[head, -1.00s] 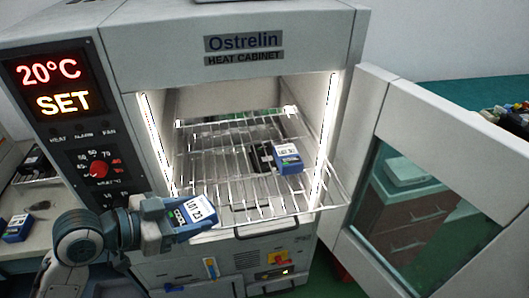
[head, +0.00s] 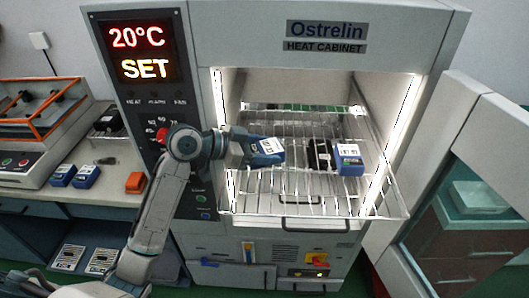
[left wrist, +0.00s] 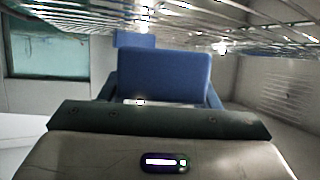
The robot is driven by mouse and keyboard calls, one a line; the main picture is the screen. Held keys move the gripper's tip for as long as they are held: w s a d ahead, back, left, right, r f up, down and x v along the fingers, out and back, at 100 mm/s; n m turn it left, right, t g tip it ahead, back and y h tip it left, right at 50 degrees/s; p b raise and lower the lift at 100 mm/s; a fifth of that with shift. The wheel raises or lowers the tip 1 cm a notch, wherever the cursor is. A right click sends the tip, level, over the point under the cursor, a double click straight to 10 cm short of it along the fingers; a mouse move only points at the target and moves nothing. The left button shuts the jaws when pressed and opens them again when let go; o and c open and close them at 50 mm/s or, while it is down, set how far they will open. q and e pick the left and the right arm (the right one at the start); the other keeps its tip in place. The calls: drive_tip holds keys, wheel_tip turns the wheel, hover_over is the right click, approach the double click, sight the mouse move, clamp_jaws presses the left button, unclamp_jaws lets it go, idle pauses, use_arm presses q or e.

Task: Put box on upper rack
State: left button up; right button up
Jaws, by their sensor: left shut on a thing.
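The held box (head: 266,150) is blue with a white label on top. My left gripper (head: 249,152) is shut on it, at the left side of the heat cabinet's opening. The box appears over the front left part of the upper wire rack (head: 300,200), which sticks out of the cabinet; I cannot tell whether it touches the wires. In the left wrist view the box (left wrist: 163,75) fills the space between the fingers, with rack wires along the top of the picture. My right gripper is not in view.
Another blue box (head: 349,160) and a black item (head: 320,155) sit on the rack's right half. The cabinet door (head: 470,170) stands open at the right. Blue boxes (head: 86,175) and an orange item (head: 136,182) lie on the left bench. The rack's front is bare.

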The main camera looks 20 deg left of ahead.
use_arm(q)
drive_tip(key=shift+w, duration=0.45)
drive_tip(key=shift+w+f, duration=0.1)
drive_tip(key=shift+f, duration=0.15)
wheel_tip(320, 180, down, 2)
drive_tip(key=shift+f+p, duration=0.15)
drive_tip(key=shift+p, duration=0.6)
drive_tip(key=shift+f, duration=0.55)
drive_tip(key=o, duration=1.1)
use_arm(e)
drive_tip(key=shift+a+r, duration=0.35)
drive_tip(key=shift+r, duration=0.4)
